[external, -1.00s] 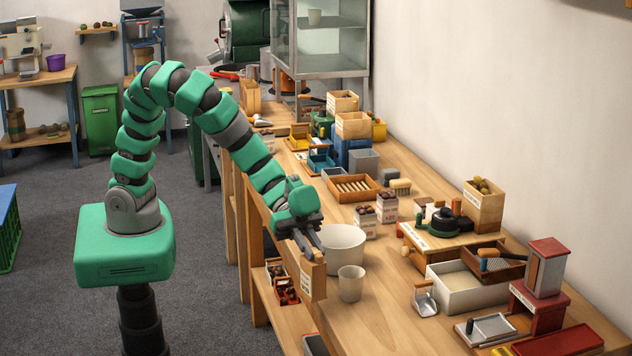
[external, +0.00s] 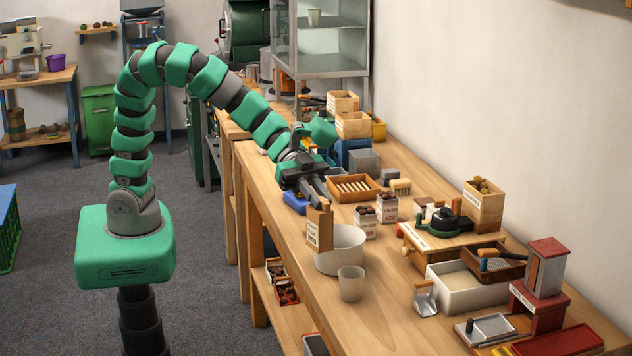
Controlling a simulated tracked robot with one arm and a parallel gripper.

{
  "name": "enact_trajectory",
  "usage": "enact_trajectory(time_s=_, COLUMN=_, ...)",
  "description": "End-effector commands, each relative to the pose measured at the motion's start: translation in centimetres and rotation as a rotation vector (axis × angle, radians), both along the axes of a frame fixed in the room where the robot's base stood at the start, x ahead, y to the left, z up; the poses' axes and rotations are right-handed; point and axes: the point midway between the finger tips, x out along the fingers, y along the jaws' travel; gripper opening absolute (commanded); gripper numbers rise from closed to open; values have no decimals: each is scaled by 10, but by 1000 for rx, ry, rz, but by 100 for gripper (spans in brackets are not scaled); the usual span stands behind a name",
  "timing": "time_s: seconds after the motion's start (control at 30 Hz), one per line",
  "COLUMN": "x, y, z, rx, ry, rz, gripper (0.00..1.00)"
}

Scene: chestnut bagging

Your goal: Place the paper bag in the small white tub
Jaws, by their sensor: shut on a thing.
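The paper bag (external: 320,231) is brown with a pale printed label on its side. My gripper (external: 318,203) is shut on its top edge and holds it upright. The small white tub (external: 340,258) stands on the bench near its left edge. The bag is at the tub's left rim and overlaps its upper left part in the picture. I cannot tell whether the bag's bottom is over the opening, beside it or touching the rim.
A pale cup (external: 351,284) stands just in front of the tub. Small printed bags of chestnuts (external: 366,222) stand behind it to the right. A wooden tray with slats (external: 353,188) lies farther back. The bench front (external: 385,318) is clear.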

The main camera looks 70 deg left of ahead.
Motion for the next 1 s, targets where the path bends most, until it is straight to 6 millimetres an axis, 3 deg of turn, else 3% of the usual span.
enact_trajectory(time_s=0.4, x=67, y=93, z=1, rx=-7, ry=-11, rz=87, gripper=0)
enact_trajectory(time_s=0.6, x=88, y=136, z=-1, rx=0, ry=-8, rz=119, gripper=0)
enact_trajectory(time_s=0.93, x=102, y=178, z=-3, rx=6, ry=2, rz=149, gripper=0)
enact_trajectory(time_s=1.0, x=101, y=177, z=-16, rx=6, ry=9, rz=147, gripper=0)
